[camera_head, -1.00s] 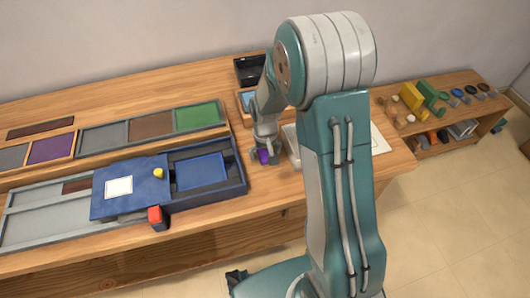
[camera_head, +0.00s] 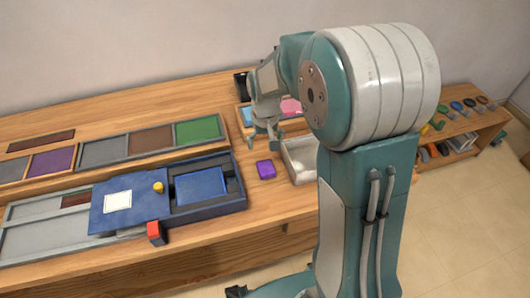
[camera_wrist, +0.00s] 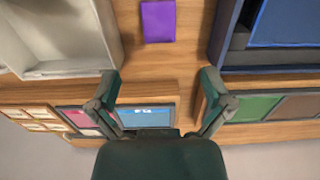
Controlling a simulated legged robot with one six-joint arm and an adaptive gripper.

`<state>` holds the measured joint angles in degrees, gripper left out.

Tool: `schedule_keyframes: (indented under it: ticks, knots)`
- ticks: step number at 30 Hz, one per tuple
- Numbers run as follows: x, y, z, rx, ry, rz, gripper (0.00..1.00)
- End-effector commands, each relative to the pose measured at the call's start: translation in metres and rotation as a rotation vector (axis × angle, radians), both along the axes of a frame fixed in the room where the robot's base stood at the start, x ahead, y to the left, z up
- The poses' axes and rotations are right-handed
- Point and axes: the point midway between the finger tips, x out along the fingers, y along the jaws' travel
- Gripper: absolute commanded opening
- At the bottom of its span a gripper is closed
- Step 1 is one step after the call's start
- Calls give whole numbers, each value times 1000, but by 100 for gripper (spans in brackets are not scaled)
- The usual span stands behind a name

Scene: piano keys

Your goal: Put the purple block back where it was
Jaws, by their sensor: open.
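The purple block (camera_head: 265,170) lies on the wooden table between the blue box and a pale tray. It also shows in the wrist view (camera_wrist: 158,21) at the top middle, clear of the fingers. My gripper (camera_head: 264,142) is open and empty, above the table and beyond the block toward the wall. In the wrist view my gripper (camera_wrist: 162,88) has its two fingers spread wide with nothing between them. A purple panel (camera_head: 52,161) sits in the row of coloured panels at the left.
The pale tray (camera_head: 296,172) is to the right, partly hidden by my arm. A low shelf (camera_head: 470,131) with small objects stands far right.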

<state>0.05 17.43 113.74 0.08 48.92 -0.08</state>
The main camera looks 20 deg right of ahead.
Motion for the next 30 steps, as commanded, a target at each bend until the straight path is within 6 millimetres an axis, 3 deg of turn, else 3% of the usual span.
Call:
schedule_keyframes:
  ticks: [5,8,12,18,24,30]
  knots:
    - [-4,0,16,0,-15,0,100]
    - [-17,0,38,0,-54,0,100]
    - [-46,0,77,0,-131,0,100]
    - [-92,0,119,-1,-238,0,100]
    - [-142,0,147,-1,-345,0,100]
    - [-187,0,159,-1,-445,0,100]
